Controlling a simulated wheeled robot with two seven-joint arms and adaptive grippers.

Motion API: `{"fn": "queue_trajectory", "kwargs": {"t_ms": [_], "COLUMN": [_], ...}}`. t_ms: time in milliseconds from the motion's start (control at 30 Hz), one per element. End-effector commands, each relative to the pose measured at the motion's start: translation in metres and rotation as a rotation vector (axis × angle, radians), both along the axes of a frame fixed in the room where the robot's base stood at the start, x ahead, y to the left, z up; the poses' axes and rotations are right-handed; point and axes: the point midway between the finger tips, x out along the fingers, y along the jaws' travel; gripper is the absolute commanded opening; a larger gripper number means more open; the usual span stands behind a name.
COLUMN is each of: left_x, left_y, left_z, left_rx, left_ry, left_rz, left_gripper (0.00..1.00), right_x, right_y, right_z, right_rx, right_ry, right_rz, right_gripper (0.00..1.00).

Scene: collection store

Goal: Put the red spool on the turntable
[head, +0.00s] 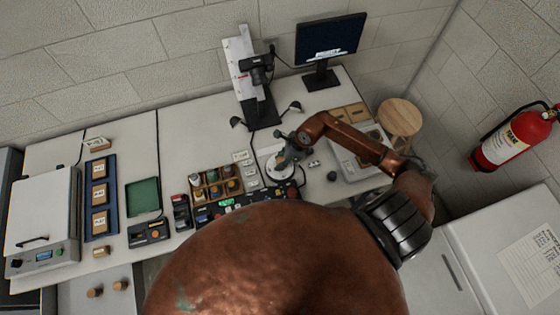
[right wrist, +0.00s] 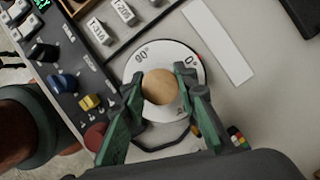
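The turntable is a white disc (right wrist: 202,65) with degree marks, on the bench right of the control panel; it also shows in the head view (head: 270,175). My right gripper (right wrist: 161,88) is over the disc, its green-padded fingers against both sides of a round piece with a plain tan top (right wrist: 160,87), which looks like the spool. Its sides are hidden, so I see no red on it. It is over the disc; whether it touches the surface I cannot tell. In the head view my right gripper (head: 291,155) covers part of the turntable. My left gripper is out of view.
A control panel (right wrist: 62,72) with knobs borders the turntable. A compartment box (head: 218,184) with several small pieces stands left of it. A camera stand (head: 262,108), small lamps (head: 295,107) and a monitor (head: 329,40) stand behind. A white strip (right wrist: 218,45) lies beside the disc.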

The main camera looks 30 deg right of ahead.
Motion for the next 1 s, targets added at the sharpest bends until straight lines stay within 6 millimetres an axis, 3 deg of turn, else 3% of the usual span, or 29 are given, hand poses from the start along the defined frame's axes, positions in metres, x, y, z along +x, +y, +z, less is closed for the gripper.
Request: {"fn": "queue_trajectory", "kwargs": {"t_ms": [233,633,1000], "left_x": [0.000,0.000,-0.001], "left_y": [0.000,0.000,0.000], "left_z": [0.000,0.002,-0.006], "left_rx": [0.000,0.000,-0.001], "left_ry": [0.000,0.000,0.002], "left_rz": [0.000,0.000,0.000], "left_gripper": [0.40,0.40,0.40], "right_x": [0.000,-0.001,-0.018], "right_y": [0.000,-0.002,-0.025], "right_z": [0.000,0.007,0.072], "right_rx": [0.001,-0.001,-0.004], "right_ry": [0.001,-0.002,-0.001], "right_rz": [0.000,0.000,0.002], "right_gripper": [0.44,0.44,0.44]}}
